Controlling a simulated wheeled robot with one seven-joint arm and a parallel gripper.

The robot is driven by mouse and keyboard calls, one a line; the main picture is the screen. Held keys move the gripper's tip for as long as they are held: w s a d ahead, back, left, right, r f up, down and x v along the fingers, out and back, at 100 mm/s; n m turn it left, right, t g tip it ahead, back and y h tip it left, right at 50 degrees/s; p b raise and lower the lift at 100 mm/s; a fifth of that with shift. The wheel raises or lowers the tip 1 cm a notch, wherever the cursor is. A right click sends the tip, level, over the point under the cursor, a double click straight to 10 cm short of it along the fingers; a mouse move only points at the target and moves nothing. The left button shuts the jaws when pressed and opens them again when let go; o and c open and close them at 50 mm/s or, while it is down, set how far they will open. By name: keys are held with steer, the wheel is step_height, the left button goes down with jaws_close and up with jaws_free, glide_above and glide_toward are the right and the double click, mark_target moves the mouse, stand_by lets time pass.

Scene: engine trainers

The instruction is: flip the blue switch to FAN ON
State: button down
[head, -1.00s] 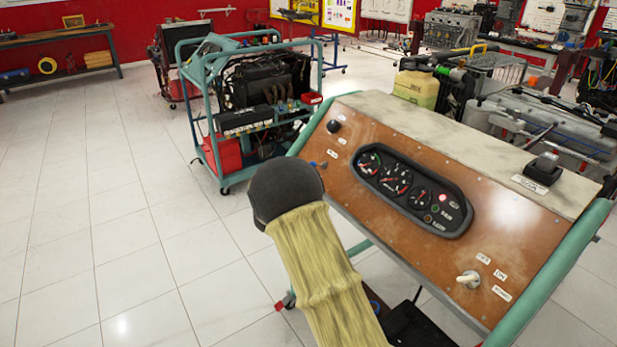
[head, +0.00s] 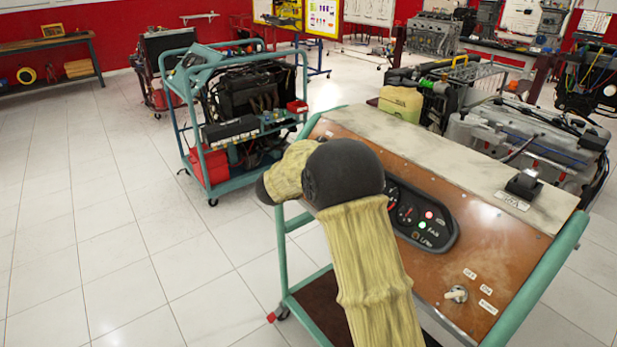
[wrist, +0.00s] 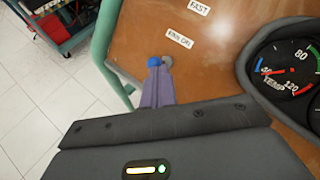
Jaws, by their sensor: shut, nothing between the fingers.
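The blue switch (wrist: 154,62) shows in the wrist view as a small blue lever beside a grey round piece on the brown panel (wrist: 230,60). The FAN ON label (wrist: 180,39) sits above and to the right of it. My gripper (wrist: 160,72) is shut and empty, with its fingertips right at the blue switch. I cannot tell whether they touch it. In the head view my arm hides the switch and the fingertips. The brown panel (head: 500,235) shows there to the right of my arm.
A gauge cluster (wrist: 288,75) lies right of the switch. A key switch (head: 456,294) is at the panel's lower right, and a black switch (head: 524,184) is on the top ledge. A green-framed engine cart (head: 240,183) stands behind left. Floor at left is clear.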

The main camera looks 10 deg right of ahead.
steer(key=shift+d+p, duration=0.15)
steer(key=shift+p, duration=0.15)
stand_by(0.5)
steer(key=shift+r, duration=0.15)
stand_by(1.0)
steer(key=shift+w+r+p, duration=0.1)
steer(key=shift+r+p, duration=0.4)
steer(key=shift+r, duration=0.2)
steer(key=shift+f+b, duration=0.15)
steer(key=shift+b, duration=0.15)
steer(key=d+b+v, duration=0.1)
steer(key=v, duration=1.2)
steer(key=shift+s+f+b, duration=0.3)
steer(key=shift+s+b, duration=0.05)
steer(key=shift+s, duration=0.15)
